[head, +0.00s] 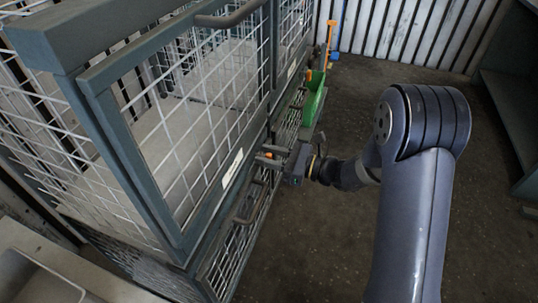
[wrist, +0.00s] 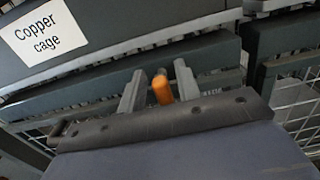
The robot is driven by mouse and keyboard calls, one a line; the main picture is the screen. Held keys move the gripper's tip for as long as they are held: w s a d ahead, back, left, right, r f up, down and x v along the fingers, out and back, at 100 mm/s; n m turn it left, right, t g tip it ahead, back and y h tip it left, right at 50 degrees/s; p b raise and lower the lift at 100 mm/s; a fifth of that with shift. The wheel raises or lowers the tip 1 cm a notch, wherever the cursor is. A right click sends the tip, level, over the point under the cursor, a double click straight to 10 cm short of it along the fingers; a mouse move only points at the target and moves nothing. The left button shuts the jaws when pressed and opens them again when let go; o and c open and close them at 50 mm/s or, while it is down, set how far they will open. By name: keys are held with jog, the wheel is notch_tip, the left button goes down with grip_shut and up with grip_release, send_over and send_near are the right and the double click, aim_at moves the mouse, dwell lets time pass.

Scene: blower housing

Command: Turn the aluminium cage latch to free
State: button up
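An orange-tipped latch (wrist: 162,88) stands out from a dark rail just below a white label (wrist: 44,33) reading "Copper cage". No label reading aluminium is legible, so I cannot tell which cage this latch belongs to. My gripper (wrist: 160,92) is open, its two grey fingers on either side of the orange tip; contact is not clear. In the head view my gripper (head: 274,155) is at the cage front, between the upper and lower mesh doors, with a small bit of orange at its fingers.
The upper mesh door (head: 190,130) has a bar handle (head: 230,14); another handle (head: 250,204) is on the lower front. A green bin (head: 314,98) sticks out beyond my gripper. A pale sink counter (head: 60,265) is at lower left.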

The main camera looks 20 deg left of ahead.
grip_shut()
jog(key=shift+r+m+p, duration=0.1)
jog(key=shift+m+p, duration=0.3)
jog(key=shift+p, duration=0.05)
jog(key=m+p, duration=0.2)
jog(key=shift+w+r+m+p, duration=0.1)
jog(key=shift+m+p, duration=0.2)
jog(key=shift+m, duration=0.1)
jog(key=m+p, duration=0.1)
jog(key=m, duration=0.1)
jog(key=m+p, duration=0.2)
jog(key=shift+w+m, duration=0.2)
jog(key=shift+m, duration=0.1)
jog(key=m+p, duration=0.2)
jog(key=m, duration=0.1)
jog(key=m+p, duration=0.1)
jog(key=m, duration=0.1)
jog(key=shift+w+f+p, duration=0.1)
jog(key=shift+f+p, duration=0.2)
jog(key=shift+p, duration=0.05)
jog(key=shift+f+m+p, duration=0.15)
jog(key=shift+m+p, duration=0.35)
jog(key=shift+m, duration=0.7)
jog(key=shift+f+m+p, duration=0.15)
jog(key=shift+m+p, duration=0.3)
jog(key=shift+m, duration=0.75)
